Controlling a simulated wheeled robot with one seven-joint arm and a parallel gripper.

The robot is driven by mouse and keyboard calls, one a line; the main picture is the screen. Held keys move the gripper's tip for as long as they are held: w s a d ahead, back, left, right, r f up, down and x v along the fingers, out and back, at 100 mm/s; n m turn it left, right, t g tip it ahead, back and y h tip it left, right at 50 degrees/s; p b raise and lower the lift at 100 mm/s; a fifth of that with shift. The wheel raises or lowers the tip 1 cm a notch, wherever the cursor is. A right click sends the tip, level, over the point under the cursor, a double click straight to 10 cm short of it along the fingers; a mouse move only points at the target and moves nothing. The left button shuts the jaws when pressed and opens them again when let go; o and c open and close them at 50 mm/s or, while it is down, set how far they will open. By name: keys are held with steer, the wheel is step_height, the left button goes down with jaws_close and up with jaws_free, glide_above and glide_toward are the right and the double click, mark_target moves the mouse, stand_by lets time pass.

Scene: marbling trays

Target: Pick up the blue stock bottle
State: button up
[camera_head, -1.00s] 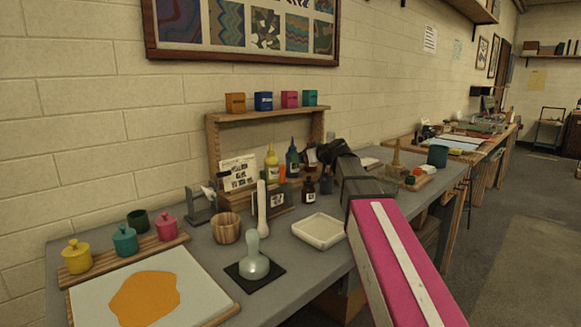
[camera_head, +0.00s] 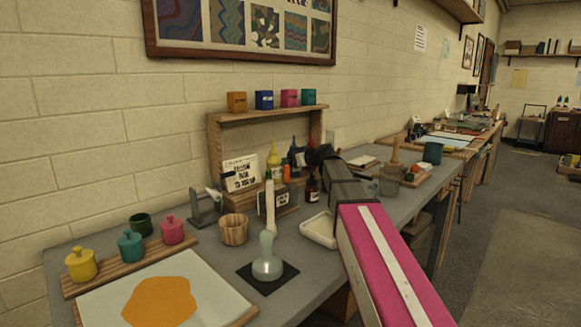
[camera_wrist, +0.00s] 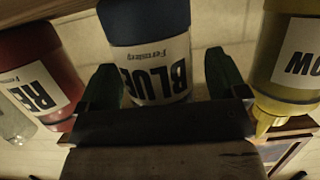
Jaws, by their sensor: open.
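The blue stock bottle (camera_wrist: 150,50) has a blue body and a white "BLUE" label, and appears upside down in the wrist view. My gripper (camera_wrist: 164,76) is open, with one dark finger on each side of this bottle. I cannot tell whether the fingers touch it. In the head view the blue bottle (camera_head: 293,152) stands near the shelf unit at the back of the table, partly hidden by my dark gripper and arm.
A red bottle (camera_wrist: 38,75) stands close on one side and a yellow bottle (camera_wrist: 290,60) close on the other. A small dark bottle (camera_head: 312,187) and a white tray (camera_head: 318,231) sit nearer. The wooden shelf unit (camera_head: 214,150) stands behind.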

steer(key=c, duration=0.8)
steer(key=shift+o, duration=0.2)
steer(key=shift+r, duration=0.15)
step_height(320, 180, up, 10)
steer(key=shift+f, duration=0.1)
